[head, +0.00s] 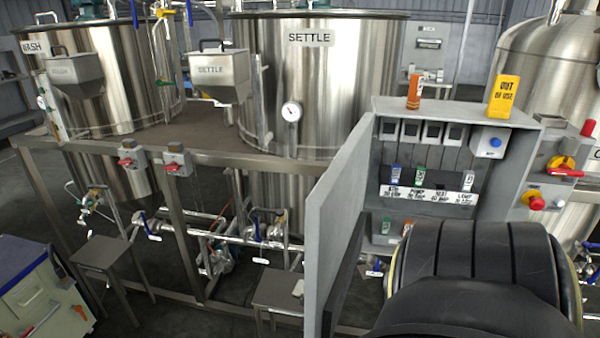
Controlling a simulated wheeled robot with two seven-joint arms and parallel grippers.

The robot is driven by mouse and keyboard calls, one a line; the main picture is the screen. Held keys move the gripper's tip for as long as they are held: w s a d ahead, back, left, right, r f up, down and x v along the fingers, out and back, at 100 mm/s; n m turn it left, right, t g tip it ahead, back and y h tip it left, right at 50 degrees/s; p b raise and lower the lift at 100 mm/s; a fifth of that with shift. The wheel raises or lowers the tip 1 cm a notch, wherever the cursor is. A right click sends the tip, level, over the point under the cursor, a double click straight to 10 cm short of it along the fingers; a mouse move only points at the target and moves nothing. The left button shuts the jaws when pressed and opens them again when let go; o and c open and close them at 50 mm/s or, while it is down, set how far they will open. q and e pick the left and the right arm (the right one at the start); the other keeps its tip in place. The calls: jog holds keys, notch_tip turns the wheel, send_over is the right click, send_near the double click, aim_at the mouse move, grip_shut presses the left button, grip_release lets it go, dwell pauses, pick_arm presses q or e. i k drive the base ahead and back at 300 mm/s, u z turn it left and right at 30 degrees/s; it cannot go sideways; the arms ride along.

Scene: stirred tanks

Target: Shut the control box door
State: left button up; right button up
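The grey control box (480,112) stands open at the right of the head view. Its grey door (338,215) is at the box's left side and swung out towards me, seen nearly edge-on. Inside are several grey modules, a blue button (494,142) and a row of labelled switches. A large black ribbed part, which looks like my own arm, covers the lower right of the box. Neither of my grippers shows in this view.
A yellow "OUT OF USE" sign (503,97) and an orange item (414,92) stand on the box top. Red and yellow switches (562,165) are on its right side. A small grey stool (280,292) stands left of the door, before the SETTLE tank (345,70).

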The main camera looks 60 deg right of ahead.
aim_at(335, 219)
jog(key=i, duration=1.15)
jog(key=z, duration=3.4)
jog(key=i, duration=0.5)
